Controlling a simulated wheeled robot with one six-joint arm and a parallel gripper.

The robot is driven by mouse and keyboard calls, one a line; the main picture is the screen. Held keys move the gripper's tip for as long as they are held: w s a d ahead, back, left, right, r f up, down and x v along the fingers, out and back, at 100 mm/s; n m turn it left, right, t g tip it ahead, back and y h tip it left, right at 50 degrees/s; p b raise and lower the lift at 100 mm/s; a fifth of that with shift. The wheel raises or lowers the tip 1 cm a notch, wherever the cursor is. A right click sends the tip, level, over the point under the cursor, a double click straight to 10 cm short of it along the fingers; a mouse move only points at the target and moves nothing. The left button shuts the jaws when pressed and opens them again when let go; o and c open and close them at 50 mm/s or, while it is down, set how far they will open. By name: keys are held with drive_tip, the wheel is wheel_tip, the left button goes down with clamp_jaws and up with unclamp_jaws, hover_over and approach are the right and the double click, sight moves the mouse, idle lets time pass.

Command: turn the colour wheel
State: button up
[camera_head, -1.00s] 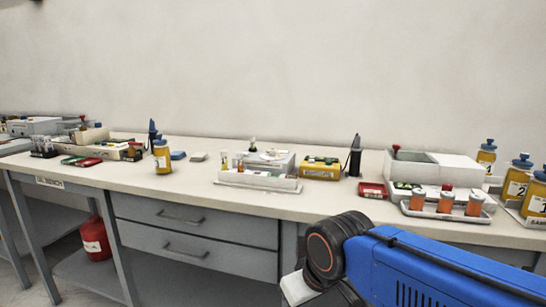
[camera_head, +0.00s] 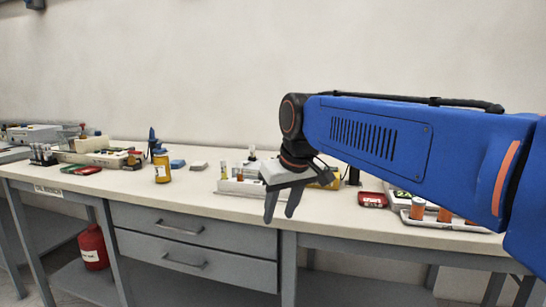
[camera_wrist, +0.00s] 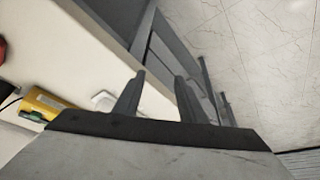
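My gripper (camera_head: 281,216) hangs in front of the bench's front edge at the middle, fingers pointing down. In the wrist view its two fingers (camera_wrist: 160,78) stand apart with nothing between them. I cannot pick out the colour wheel for certain. A white tray set (camera_head: 228,186) with small bottles stands on the bench just behind and left of the gripper, partly covered by it. A yellow box (camera_head: 333,182) is mostly hidden behind my arm; a yellow box also shows in the wrist view (camera_wrist: 42,103).
The bench (camera_head: 190,194) has drawers below. A red box (camera_head: 372,200) and orange-filled cups (camera_head: 418,209) are right. Bench space left of the white tray is clear.

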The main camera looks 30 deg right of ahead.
drive_tip(key=w+d+r, duration=0.7)
drive_tip(key=w+r, duration=0.3)
drive_tip(key=r, duration=0.1)
drive_tip(key=w+d+r, duration=0.6)
drive_tip(key=w+r, duration=0.5)
drive_tip(key=x, duration=1.7)
drive_tip(key=shift+s+d+f, duration=0.15)
drive_tip(key=shift+s+f, duration=0.05)
drive_tip(key=shift+f, duration=0.25)
drive_tip(key=shift+c, duration=0.2)
clamp_jaws()
